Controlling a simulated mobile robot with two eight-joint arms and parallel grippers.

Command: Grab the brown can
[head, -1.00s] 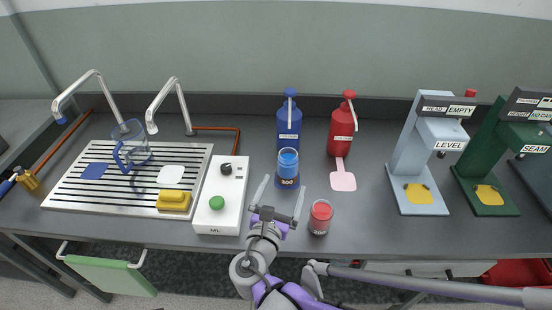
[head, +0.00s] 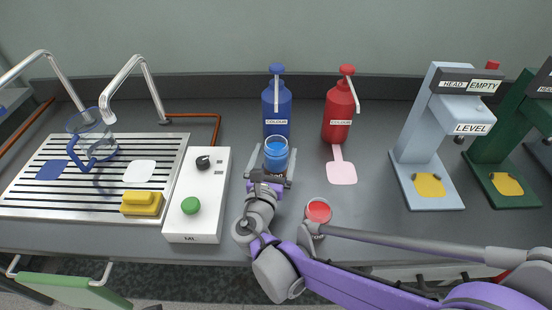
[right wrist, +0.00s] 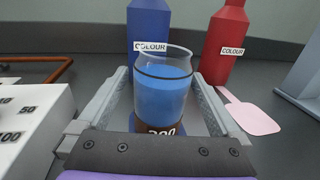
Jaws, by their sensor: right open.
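A clear-walled can (head: 276,152) with blue contents stands upright on the worktop before the blue colour bottle. In the right wrist view the can (right wrist: 163,90) shows a brown lower band with a partly hidden number. My right gripper (head: 270,172) is open, with one finger on each side of this can. Gaps between fingers and can are hard to judge, and its base is hidden by the gripper body. A second can (head: 318,211) with red contents stands to the right, partly hidden by my arm. My left gripper is not in view.
A blue bottle (head: 277,108) and a red bottle (head: 339,112) stand behind. A white box (head: 202,219) with a green button is close on the left. A pink patch (head: 342,172) lies to the right, and a pale LEVEL machine (head: 421,140) stands farther right.

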